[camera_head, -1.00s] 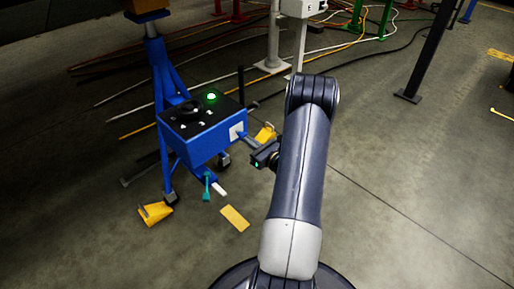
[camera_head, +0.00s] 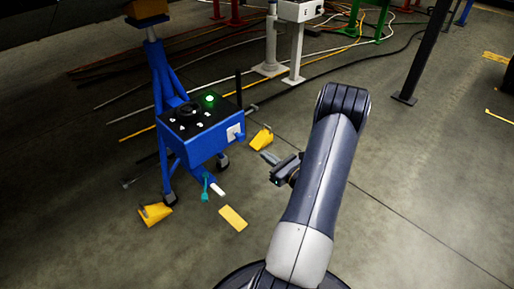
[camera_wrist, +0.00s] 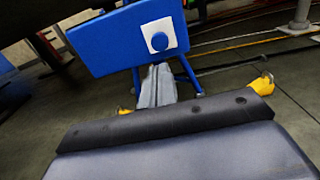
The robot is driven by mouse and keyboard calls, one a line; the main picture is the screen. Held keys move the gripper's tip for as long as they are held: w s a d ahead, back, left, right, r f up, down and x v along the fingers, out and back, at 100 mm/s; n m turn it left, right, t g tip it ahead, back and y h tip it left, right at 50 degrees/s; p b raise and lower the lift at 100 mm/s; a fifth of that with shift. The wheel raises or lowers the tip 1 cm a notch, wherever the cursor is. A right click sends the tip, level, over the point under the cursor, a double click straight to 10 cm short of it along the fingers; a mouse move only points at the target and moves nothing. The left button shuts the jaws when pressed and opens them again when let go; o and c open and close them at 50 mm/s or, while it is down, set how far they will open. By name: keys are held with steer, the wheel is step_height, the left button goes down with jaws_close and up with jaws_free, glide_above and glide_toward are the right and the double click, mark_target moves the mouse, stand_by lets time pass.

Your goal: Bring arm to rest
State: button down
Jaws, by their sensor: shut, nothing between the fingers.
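My gripper (camera_head: 268,158) shows in the head view to the left of my arm, above the floor and right of the blue control box (camera_head: 205,145). Its fingers are together with nothing between them. In the wrist view my gripper (camera_wrist: 158,80) points toward the blue box (camera_wrist: 110,45), whose white plate and blue knob face me. The gap between fingertips and box is hard to judge there; in the head view they look apart. My arm rises from the bottom and bends at the top.
The box sits on a blue stand (camera_head: 160,85) with yellow chocks (camera_head: 154,213) at its feet. A green light glows on its top. A yellow plate (camera_head: 233,218) lies on the floor. Cables and a white post (camera_head: 271,45) stand behind. The floor to the right is mostly clear.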

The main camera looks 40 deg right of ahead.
steer(key=shift+s+d, duration=0.15)
steer(key=shift+s, duration=1.7)
steer(key=shift+w, duration=0.1)
